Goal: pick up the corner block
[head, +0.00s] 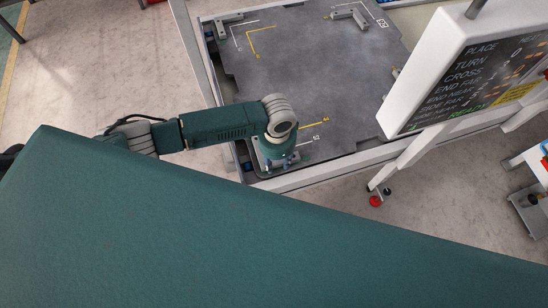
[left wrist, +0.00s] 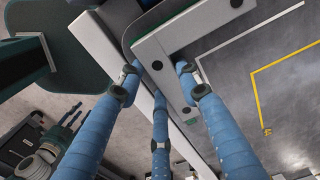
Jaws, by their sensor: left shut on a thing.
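My left gripper (head: 276,160) reaches down at the near left corner of the dark grey table top (head: 325,75). In the left wrist view its blue fingers (left wrist: 158,70) are closed around one leg of a light grey, L-shaped corner block (left wrist: 190,29). The fingers hide part of that leg. In the head view the wrist covers most of this block, and I cannot tell whether it touches the surface. Other corner blocks stand at the far left (head: 230,20) and far right (head: 350,15) corners. My right gripper is not in view.
Yellow (head: 262,41) and white L-shaped lines mark the table top, whose middle is clear. A white-framed display (head: 470,70) stands over the right side. A red button (head: 375,201) shows below it. A pale rail (head: 330,166) runs along the near edge.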

